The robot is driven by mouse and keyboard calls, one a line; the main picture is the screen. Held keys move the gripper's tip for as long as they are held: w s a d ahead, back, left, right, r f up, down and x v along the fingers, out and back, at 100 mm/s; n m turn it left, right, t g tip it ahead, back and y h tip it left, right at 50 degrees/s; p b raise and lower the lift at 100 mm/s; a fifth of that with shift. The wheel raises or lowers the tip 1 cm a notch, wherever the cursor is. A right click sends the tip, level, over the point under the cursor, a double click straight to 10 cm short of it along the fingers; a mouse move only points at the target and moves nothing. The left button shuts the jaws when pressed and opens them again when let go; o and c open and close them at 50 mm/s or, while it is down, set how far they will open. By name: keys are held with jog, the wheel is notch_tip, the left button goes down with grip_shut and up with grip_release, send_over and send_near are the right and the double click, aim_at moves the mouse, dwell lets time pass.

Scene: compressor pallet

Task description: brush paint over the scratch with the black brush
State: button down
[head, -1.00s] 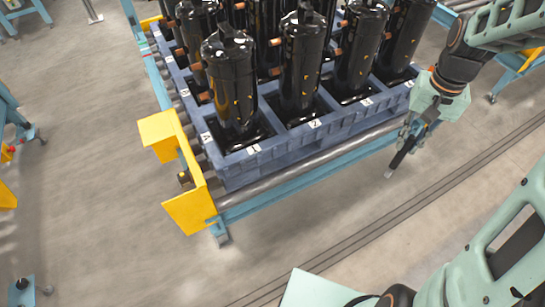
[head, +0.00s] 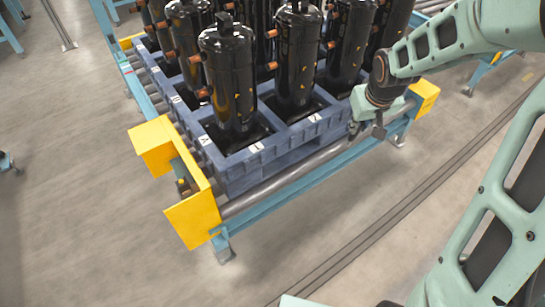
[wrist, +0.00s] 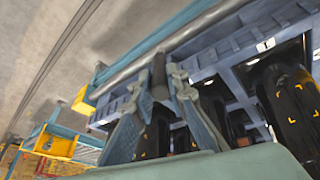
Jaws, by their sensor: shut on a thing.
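My gripper (head: 361,131) is at the front right of the blue pallet (head: 240,160), near its rim and above the conveyor rail. In the wrist view its fingers (wrist: 160,85) are shut on the black brush (wrist: 159,68), whose dark handle end shows between them. The bristles are not visible, and in the head view the brush is hidden by my gripper and arm. Several black compressors (head: 228,85) stand upright in the pallet's compartments; some also show in the wrist view (wrist: 292,100). I cannot make out a scratch on any of them.
The pallet rests on a roller conveyor with a light-blue frame (head: 290,192). A yellow end guard (head: 192,220) is at its front left corner, and another yellow part (head: 426,97) is at the right. The grey floor (head: 90,170) on the left is mostly clear.

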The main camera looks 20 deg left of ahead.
jog(key=a+f+n+y+b, duration=0.2)
jog(key=a+n+b, duration=0.1)
jog(key=a, duration=0.6)
jog(key=a+f+n+t+y+b, duration=0.1)
jog(key=a+f+n+y+b, duration=0.1)
jog(key=a+b, duration=0.3)
jog(key=s+a+f+n+t+y+b, duration=0.1)
jog(key=a+f+n+y+b, duration=0.2)
jog(key=a, duration=1)
jog(key=shift+f+n+y+b, duration=0.3)
jog(key=shift+f+y+b, duration=0.1)
jog(key=shift+f+y, duration=0.15)
jog(key=shift+w+a, duration=0.6)
jog(key=shift+a, duration=0.1)
